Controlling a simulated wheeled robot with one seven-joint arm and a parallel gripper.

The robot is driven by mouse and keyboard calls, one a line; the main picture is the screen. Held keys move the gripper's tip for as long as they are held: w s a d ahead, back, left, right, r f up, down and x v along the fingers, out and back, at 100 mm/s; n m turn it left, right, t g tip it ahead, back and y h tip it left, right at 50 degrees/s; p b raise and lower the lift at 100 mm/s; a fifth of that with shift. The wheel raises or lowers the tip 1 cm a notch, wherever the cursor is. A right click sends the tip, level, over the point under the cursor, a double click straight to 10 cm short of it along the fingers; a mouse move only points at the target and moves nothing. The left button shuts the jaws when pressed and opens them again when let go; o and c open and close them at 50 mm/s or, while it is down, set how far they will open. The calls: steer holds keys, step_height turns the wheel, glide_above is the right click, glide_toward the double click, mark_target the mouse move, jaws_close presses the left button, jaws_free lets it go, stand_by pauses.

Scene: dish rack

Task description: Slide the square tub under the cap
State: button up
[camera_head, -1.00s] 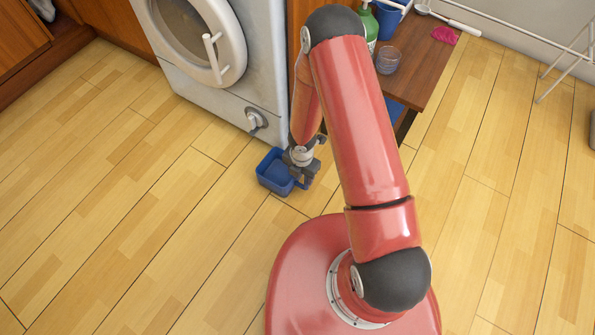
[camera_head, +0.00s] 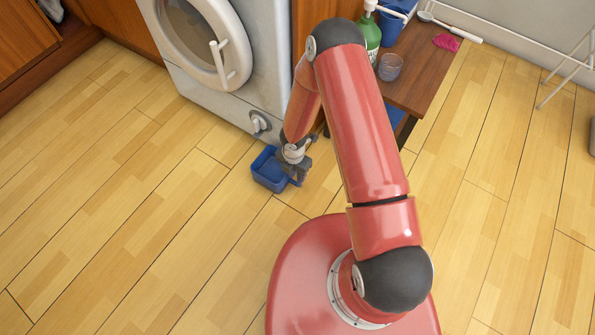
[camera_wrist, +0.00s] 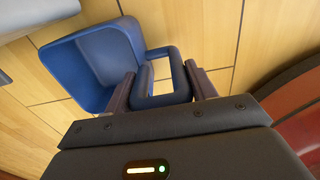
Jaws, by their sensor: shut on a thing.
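The square blue tub (camera_head: 268,170) is on or just above the wood floor, in front of the washing machine's lower corner. The cap (camera_head: 260,122) is a round grey-white fitting low on the machine's front. The tub is below and slightly right of it in the head view, apart from it. My gripper (camera_head: 297,175) is at the tub's right side. In the wrist view, my gripper's fingers (camera_wrist: 160,86) are at either side of the tub's loop handle, shut on it. The tub (camera_wrist: 85,65) looks empty there. Whether it touches the floor is unclear.
The washing machine (camera_head: 205,85) has a round door with a white handle. A wooden bench (camera_head: 425,80) stands right of it, with a green bottle (camera_head: 367,40), a glass (camera_head: 390,67) and a pink cloth (camera_head: 445,41). Floor left of the tub is clear.

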steer(key=w+a, duration=0.4)
steer(key=a, duration=0.1)
steer(key=shift+p, duration=0.35)
stand_by(0.6)
steer(key=shift+w+a, duration=0.1)
steer(key=shift+a, duration=0.1)
steer(key=o, duration=1.4)
steer(key=shift+r, duration=0.1)
step_height(320, 180, up, 8)
steer(key=shift+f+p, duration=0.2)
steer(key=shift+p, duration=0.25)
